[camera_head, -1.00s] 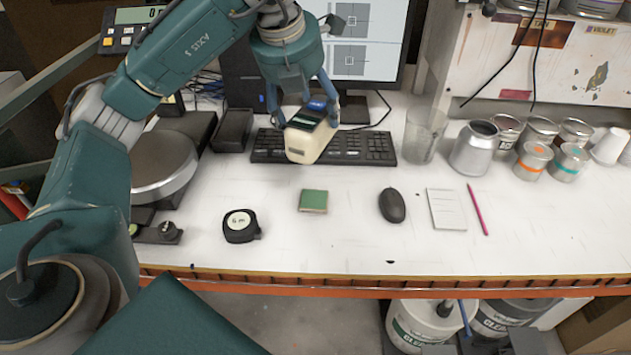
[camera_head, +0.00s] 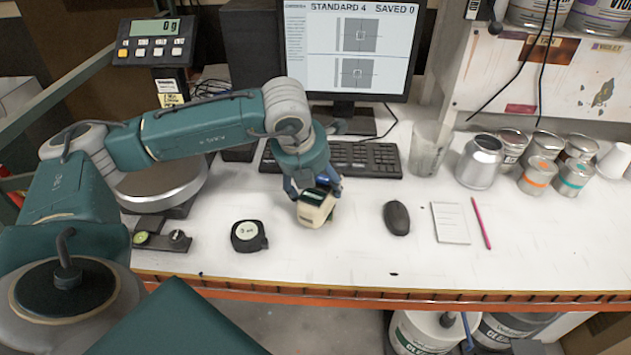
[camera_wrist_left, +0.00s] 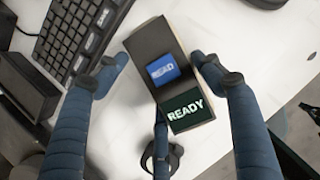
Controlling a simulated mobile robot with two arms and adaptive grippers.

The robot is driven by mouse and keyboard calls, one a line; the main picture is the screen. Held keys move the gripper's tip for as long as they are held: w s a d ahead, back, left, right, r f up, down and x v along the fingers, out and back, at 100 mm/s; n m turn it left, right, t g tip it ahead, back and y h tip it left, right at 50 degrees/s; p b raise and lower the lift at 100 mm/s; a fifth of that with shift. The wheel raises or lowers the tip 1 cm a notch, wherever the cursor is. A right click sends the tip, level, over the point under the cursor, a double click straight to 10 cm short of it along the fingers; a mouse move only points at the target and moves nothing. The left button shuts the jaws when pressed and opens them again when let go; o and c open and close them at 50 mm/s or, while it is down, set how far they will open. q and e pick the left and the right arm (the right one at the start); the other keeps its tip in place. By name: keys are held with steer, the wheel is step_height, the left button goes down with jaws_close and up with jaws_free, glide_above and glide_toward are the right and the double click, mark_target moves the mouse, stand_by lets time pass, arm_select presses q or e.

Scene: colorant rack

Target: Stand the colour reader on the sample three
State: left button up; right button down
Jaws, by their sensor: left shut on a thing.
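The colour reader (camera_head: 315,209) is a cream block with a dark top; the left wrist view shows its blue READ button and a READY screen (camera_wrist_left: 188,108). My left gripper (camera_head: 313,188) is shut on it, one finger on each side, also in the left wrist view (camera_wrist_left: 160,72). The reader is over the part of the white table where the green square sample lay; that sample is now hidden behind or under it. I cannot tell whether the reader's base touches it. My right gripper is not in view.
A black tape measure (camera_head: 248,236) lies left of the reader, and a dark mouse (camera_head: 397,217), a notepad (camera_head: 450,223) and a pink pencil (camera_head: 481,223) lie right. The keyboard (camera_head: 375,160) is behind. The monitor (camera_head: 345,50) reads STANDARD 4, SAVED 0. The front table is clear.

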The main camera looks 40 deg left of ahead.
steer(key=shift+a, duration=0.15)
arm_select(q)
steer(key=shift+f, duration=0.1)
steer(key=o, duration=1.8)
steer(key=shift+c, duration=0.2)
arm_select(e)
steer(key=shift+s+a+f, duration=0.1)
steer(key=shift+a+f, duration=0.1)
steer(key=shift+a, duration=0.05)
arm_select(q)
steer(key=shift+r, duration=0.3)
steer(key=b+v, duration=0.3)
steer(key=v, duration=0.8)
steer(key=shift+s+r, duration=0.25)
steer(key=shift+r, duration=0.05)
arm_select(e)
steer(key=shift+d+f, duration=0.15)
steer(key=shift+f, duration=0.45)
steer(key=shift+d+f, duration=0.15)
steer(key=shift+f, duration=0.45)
